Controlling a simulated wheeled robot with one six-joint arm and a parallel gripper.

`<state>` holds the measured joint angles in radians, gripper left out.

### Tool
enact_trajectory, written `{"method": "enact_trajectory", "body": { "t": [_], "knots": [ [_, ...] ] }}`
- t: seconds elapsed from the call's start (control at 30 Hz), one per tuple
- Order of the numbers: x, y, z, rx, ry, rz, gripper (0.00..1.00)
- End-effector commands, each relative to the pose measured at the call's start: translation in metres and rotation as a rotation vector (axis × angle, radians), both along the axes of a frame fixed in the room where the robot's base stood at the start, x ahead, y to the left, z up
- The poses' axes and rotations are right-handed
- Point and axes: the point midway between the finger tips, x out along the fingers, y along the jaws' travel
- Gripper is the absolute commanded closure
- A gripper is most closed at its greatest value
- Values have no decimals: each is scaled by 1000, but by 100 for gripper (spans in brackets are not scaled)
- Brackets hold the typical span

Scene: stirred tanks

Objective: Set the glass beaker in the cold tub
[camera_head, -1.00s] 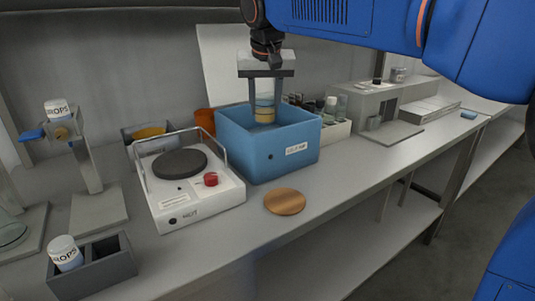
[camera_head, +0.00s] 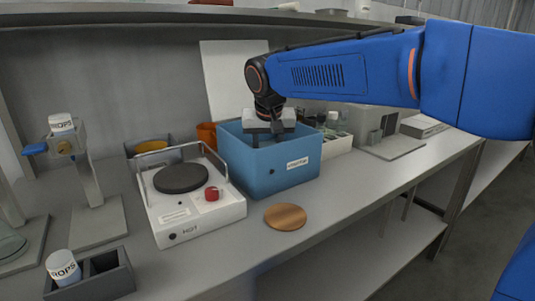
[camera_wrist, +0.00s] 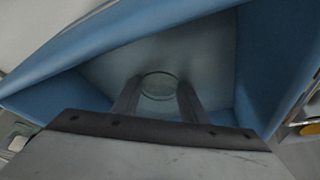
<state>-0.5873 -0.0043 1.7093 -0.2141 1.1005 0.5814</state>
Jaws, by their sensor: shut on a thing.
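The cold tub (camera_head: 284,172) is a blue open box with a white label on its front, standing on the bench right of the hot plate. It also fills much of the wrist view (camera_wrist: 62,62). My gripper (camera_wrist: 158,98) reaches down inside the tub, its fingers on either side of the glass beaker (camera_wrist: 159,84). The gripper is shut on the beaker. The beaker's round rim shows between the fingers, over the grey tub floor. I cannot tell whether its base touches the floor.
A white hot plate (camera_head: 192,213) with a dark disc and red knob stands close left of the tub. A round wooden mat (camera_head: 285,217) lies in front. A white rack (camera_head: 335,144) of bottles stands right of the tub. The bench front right is clear.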

Motion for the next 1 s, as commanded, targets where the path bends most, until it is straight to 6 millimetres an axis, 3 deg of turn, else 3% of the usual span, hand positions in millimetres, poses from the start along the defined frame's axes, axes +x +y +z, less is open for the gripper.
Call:
{"method": "enact_trajectory", "body": {
  "t": [0.3, 0.33, 0.4, 0.77, 1.0],
  "knots": [
    [0, 0, -2, 0, 0, 0, 85],
    [0, 0, -2, 0, 0, 0, 56],
    [0, 0, -2, 0, 0, 0, 42],
    [0, 0, 2, 1, -1, -1, 42],
    [-12, 0, 32, 3, -4, 0, 42]
  ]
}}
